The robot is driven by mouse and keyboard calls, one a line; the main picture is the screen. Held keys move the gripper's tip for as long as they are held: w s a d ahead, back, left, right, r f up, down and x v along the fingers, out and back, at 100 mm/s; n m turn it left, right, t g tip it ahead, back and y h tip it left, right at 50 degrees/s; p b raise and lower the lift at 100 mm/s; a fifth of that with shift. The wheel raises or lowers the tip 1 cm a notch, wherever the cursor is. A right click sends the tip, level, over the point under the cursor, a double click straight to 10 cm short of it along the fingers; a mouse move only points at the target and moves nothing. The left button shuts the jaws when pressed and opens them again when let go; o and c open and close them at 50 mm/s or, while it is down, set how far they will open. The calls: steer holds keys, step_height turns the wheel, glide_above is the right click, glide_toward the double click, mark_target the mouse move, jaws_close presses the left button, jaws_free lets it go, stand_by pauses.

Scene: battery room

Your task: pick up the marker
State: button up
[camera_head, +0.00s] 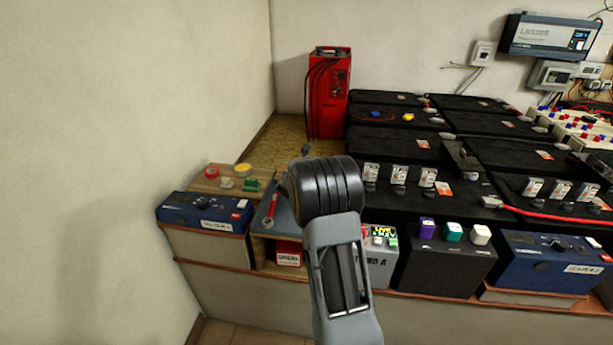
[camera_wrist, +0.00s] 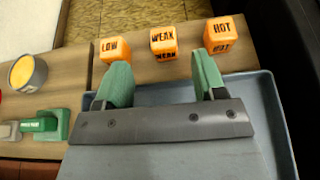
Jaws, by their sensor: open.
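Three orange cubes with black lettering stand in a row on a wooden surface in the wrist view: LOW (camera_wrist: 111,50), WEAK (camera_wrist: 163,42) and HOT (camera_wrist: 220,36). I cannot tell for sure which thing is the marker. My gripper (camera_wrist: 160,75) is open, its two green fingers wide apart with nothing between them. It is over a blue-grey tray (camera_wrist: 285,130). The WEAK cube is beyond the gap, LOW beyond the left finger and HOT beyond the right. In the head view my arm hides the gripper and the cubes. A thin red tool (camera_head: 271,208) lies beside my wrist.
A yellow-topped round can (camera_wrist: 28,73) and a green fixture (camera_wrist: 45,124) are on the wooden board at left. The head view shows a red charger (camera_head: 328,95) behind, black batteries (camera_head: 395,145) at right, and a blue box (camera_head: 205,212) by the wall.

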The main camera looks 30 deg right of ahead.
steer(key=shift+x, duration=2.7)
steer(key=shift+s+f, duration=0.15)
steer(key=shift+c, duration=0.3)
steer(key=c, duration=0.9)
steer(key=shift+c, duration=0.2)
